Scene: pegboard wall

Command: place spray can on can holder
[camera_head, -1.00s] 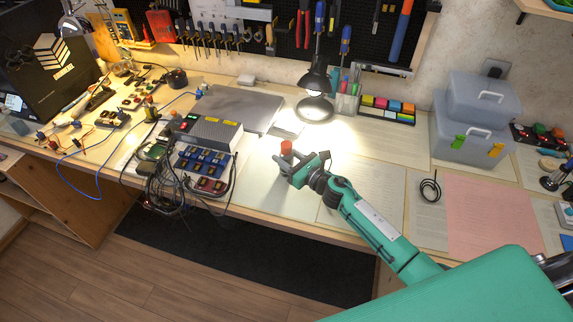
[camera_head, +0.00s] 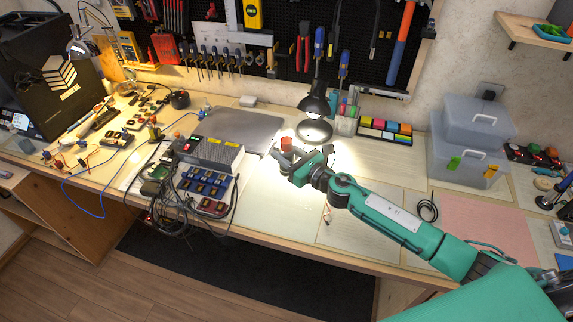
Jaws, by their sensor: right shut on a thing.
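The spray can shows as a red-orange cap (camera_head: 287,143) at the tip of my right gripper (camera_head: 284,158). My right gripper is shut on the can, and its fingers hide most of the can's body. It holds the can over the workbench, just in front of the black desk lamp. I cannot tell whether the can's base touches the bench. I cannot make out the can holder for certain; the pegboard (camera_head: 283,62) behind the bench carries several tools. My left gripper is not in view.
The lamp (camera_head: 314,128) stands close behind the gripper. A grey laptop (camera_head: 240,128) and a cabled electronics box (camera_head: 212,152) lie to the left. Stacked clear bins (camera_head: 470,150) stand at right. Paper sheets (camera_head: 375,215) cover the bench front, mostly free.

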